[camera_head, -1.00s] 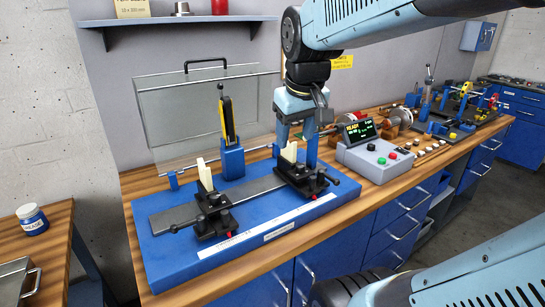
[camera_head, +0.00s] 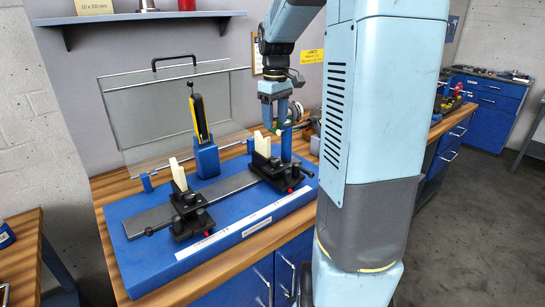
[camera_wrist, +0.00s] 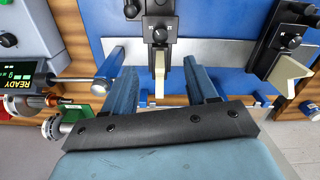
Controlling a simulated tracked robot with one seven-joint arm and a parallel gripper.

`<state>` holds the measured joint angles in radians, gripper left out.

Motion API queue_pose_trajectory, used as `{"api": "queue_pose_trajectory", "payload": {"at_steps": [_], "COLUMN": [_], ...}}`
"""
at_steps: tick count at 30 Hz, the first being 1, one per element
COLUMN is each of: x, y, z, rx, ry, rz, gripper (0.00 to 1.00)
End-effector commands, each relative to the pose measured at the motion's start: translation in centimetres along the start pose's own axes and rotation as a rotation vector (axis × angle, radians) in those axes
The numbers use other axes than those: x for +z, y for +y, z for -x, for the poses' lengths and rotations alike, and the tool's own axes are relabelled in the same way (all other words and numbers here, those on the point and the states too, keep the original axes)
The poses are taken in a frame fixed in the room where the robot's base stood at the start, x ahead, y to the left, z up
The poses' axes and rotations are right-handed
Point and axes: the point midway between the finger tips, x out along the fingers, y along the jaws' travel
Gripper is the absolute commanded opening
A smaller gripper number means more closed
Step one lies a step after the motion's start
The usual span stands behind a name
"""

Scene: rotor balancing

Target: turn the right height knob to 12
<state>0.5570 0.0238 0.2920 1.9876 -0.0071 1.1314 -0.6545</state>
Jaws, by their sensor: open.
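The right support (camera_head: 272,171) is a black block with a cream V-shaped piece, at the right end of the blue base in the head view. The left support (camera_head: 188,212) is a similar block nearer the left end. The left support's knob (camera_wrist: 292,42) shows at right. My gripper (camera_head: 276,125) is above and behind the right support. Its two fingers (camera_wrist: 155,75) are apart and empty, with the cream piece seen between them.
A clear guard panel with a black handle (camera_head: 174,60) stands behind the base. A blue post with a black-and-yellow lever (camera_head: 200,118) stands nearby. A display reading READY (camera_wrist: 22,88) lies at left in the wrist view. My own arm covers the bench's right part.

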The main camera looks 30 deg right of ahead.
Motion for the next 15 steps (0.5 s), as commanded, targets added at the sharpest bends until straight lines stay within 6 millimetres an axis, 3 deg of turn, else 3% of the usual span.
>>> {"api": "queue_pose_trajectory", "payload": {"at_steps": [15], "x": [0.1], "y": [0.0], "z": [-8.5], "rx": [-0.003], "ry": [-0.003], "rz": [-0.002], "gripper": [0.57]}}
